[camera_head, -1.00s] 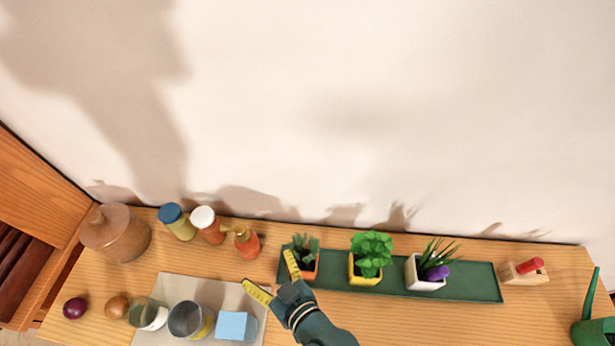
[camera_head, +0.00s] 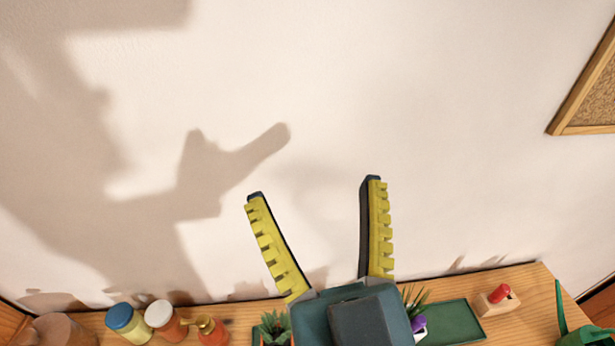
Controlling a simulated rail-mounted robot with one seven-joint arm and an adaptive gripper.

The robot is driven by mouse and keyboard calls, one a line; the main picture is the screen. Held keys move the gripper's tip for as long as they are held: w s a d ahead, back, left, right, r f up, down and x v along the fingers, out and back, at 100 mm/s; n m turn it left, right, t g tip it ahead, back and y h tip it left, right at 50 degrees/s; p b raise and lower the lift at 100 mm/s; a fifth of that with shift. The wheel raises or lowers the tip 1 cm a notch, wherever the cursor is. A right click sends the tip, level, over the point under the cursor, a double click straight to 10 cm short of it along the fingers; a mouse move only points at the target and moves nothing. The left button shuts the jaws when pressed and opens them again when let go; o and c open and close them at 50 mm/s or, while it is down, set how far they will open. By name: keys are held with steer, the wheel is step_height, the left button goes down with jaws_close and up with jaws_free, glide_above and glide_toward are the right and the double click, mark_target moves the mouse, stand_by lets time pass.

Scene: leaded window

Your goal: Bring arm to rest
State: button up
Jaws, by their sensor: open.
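My gripper (camera_head: 315,190) is open and empty in the head view. Its two yellow-toothed fingers point up, spread wide apart, in front of the bare wall. My gripper's body covers the middle of the shelf and hides most of the green tray (camera_head: 457,322) and the plant between the other two.
A wooden shelf (camera_head: 525,283) runs along the bottom. At its left stand a wooden pot (camera_head: 62,331), a blue-lidded jar (camera_head: 127,322), a white-lidded jar (camera_head: 163,320) and an orange bottle (camera_head: 211,331). A red-handled wooden block (camera_head: 495,300) and green watering can (camera_head: 580,330) are right. A corkboard (camera_head: 590,95) hangs upper right.

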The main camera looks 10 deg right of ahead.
step_height(320, 180, up, 28)
steer(key=p, duration=2.7)
steer(key=shift+p, duration=0.35)
steer(key=shift+f, duration=0.1)
